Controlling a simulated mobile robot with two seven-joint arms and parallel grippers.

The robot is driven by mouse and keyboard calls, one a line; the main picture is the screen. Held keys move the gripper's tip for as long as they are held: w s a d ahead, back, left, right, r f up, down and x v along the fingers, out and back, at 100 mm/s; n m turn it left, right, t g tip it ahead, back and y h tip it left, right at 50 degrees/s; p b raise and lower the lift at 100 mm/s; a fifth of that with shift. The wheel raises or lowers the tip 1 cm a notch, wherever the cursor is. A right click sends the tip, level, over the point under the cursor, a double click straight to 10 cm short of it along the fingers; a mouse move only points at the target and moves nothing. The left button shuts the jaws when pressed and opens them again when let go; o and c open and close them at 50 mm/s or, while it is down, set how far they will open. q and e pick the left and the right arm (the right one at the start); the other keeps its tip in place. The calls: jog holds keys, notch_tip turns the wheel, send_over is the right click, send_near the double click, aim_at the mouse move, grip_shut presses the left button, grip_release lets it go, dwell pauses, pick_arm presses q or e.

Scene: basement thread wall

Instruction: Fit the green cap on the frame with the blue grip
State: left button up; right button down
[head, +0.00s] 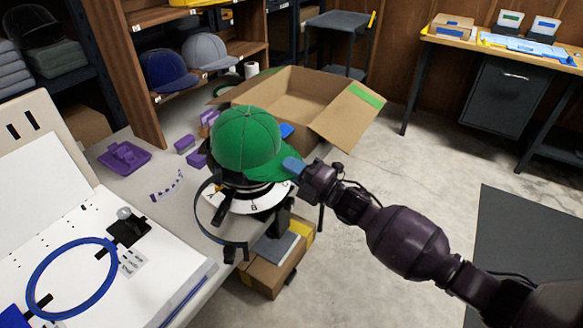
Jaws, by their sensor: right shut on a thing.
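The green cap (245,138) sits at the middle of the head view, crown up, its brim (272,168) pointing right. It is over a black frame with a white ring (252,203) lettered A and B; whether it is fully seated is hidden. A dark strap (233,246) hangs in front of it. My right gripper (292,167) comes in from the right and is shut on the cap's brim, where a blue piece shows at its tip. Another small blue part (287,130) shows behind the cap; I cannot tell if it is the grip. My left gripper is out of view.
An open cardboard box (293,98) stands behind the cap. Purple parts (124,157) lie on the table to the left. A blue hoop (72,278) is on a white board at lower left. Shelved caps (168,70) stand behind.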

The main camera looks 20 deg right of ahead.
jog(key=shift+w+a+f+b, duration=0.1)
jog(key=shift+f+b, duration=0.3)
jog(key=shift+f, duration=0.8)
dwell(0.7)
jog(key=c, duration=1.1)
grip_release()
jog(key=shift+c, duration=0.2)
jog(key=v, duration=1)
jog(key=shift+s+d+p, duration=0.2)
jog(key=shift+s+p, duration=0.1)
jog(key=shift+p, duration=0.05)
